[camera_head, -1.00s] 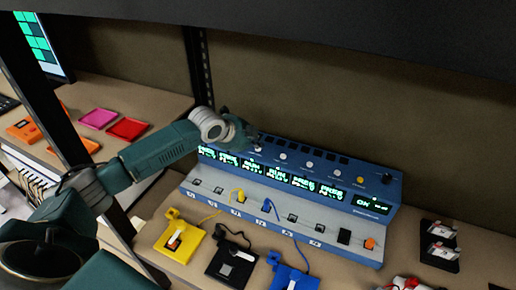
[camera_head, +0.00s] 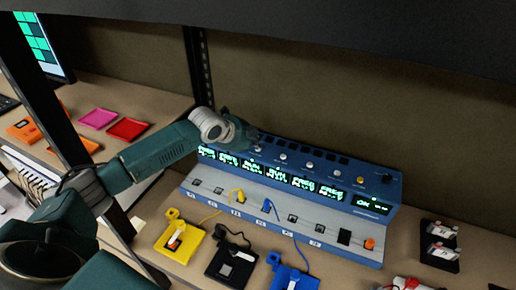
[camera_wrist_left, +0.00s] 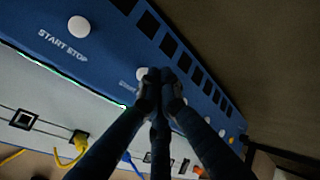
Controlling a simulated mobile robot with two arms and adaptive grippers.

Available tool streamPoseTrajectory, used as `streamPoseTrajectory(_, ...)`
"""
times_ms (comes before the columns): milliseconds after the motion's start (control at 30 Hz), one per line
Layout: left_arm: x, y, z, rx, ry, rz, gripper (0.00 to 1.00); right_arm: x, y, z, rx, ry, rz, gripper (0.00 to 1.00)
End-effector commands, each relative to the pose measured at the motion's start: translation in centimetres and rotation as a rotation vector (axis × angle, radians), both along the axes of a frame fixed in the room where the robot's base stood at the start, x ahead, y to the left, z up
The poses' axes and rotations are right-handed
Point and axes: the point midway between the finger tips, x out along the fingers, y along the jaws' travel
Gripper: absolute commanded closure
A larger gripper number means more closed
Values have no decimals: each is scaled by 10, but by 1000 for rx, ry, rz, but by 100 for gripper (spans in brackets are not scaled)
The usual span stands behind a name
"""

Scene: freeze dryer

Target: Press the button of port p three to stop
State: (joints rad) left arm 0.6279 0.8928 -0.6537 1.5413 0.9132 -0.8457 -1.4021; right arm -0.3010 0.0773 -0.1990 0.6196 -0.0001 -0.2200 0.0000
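The blue multi-port device (camera_head: 386,215) stands on the bench, with a row of lit displays and round white buttons above its sockets. Port numbers are unreadable.
Yellow (camera_head: 180,240), black (camera_head: 231,262) and blue (camera_head: 290,276) holders lie in front of the device, some with cables to its sockets. A black rack (camera_head: 440,246) stands at right. A shelf post (camera_head: 52,85) is at left.

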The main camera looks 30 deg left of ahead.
Motion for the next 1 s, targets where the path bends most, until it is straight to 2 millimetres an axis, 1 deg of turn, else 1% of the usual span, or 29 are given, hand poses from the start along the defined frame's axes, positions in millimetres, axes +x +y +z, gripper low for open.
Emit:
streamPoseTrajectory(233,0,0,-8,0,1,0,100,0,1,0,1,-1,0,60)
streamPoseTrajectory(767,0,0,-11,0,2,0,100,1,0,-1,0,-1,2,60)
streamPoseTrajectory(1000,-1,0,-6,0,2,0,100,1,-2,4,-3,-2,3,60)
